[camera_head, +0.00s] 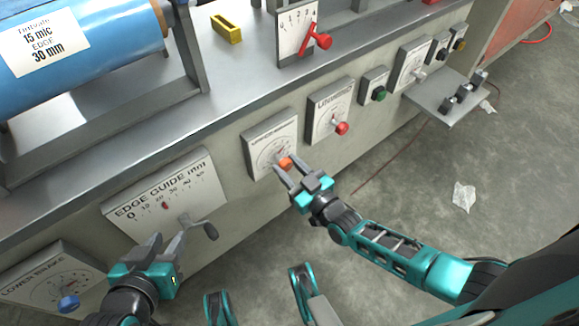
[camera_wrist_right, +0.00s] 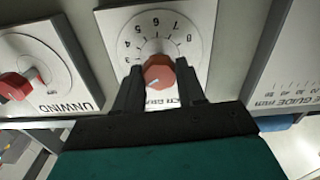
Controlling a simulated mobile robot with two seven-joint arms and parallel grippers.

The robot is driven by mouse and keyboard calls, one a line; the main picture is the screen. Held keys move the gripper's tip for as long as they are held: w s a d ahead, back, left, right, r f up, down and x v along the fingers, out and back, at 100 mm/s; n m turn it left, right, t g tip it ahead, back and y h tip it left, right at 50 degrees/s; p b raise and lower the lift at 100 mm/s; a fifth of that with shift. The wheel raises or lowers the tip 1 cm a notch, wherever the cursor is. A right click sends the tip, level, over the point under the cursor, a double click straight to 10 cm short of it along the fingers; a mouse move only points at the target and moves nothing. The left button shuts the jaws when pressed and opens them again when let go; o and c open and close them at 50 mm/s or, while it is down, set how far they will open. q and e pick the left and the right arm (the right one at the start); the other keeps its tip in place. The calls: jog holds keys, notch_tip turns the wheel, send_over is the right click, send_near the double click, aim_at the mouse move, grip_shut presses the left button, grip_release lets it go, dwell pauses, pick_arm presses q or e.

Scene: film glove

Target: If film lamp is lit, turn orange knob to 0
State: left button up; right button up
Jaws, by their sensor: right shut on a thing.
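The orange knob (camera_head: 285,163) sits on a white dial plate (camera_head: 262,139) on the machine's front panel. In the right wrist view the knob (camera_wrist_right: 159,70) looks red-orange, with numbers around it; 3 to 8 are readable and the lower part of the scale is hidden. A pale mark shows on the knob's face. My right gripper (camera_head: 287,167) has its fingers on either side of the knob and is shut on it. My left gripper (camera_head: 163,246) is open and empty near the edge guide crank (camera_head: 204,229). I cannot tell which fitting is the film lamp or whether it is lit.
Left of the dial is the edge guide panel (camera_head: 165,190); right of it are the unwind dial's red knob (camera_head: 341,128) and a green button (camera_head: 379,93). A blue knob (camera_head: 69,303) is at lower left. A blue film roll (camera_head: 100,50) lies above. Floor is mostly clear.

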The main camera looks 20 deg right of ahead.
jog(key=shift+n, duration=0.3)
jog(key=n+p, duration=0.1)
jog(key=n, duration=0.3)
jog(key=shift+a+n, duration=0.1)
jog(key=shift+n, duration=0.3)
jog(key=n, duration=0.5)
jog(key=shift+n, duration=0.8)
jog(key=o, duration=1.1)
jog(key=shift+c, duration=0.2)
jog(key=shift+s+f, duration=0.1)
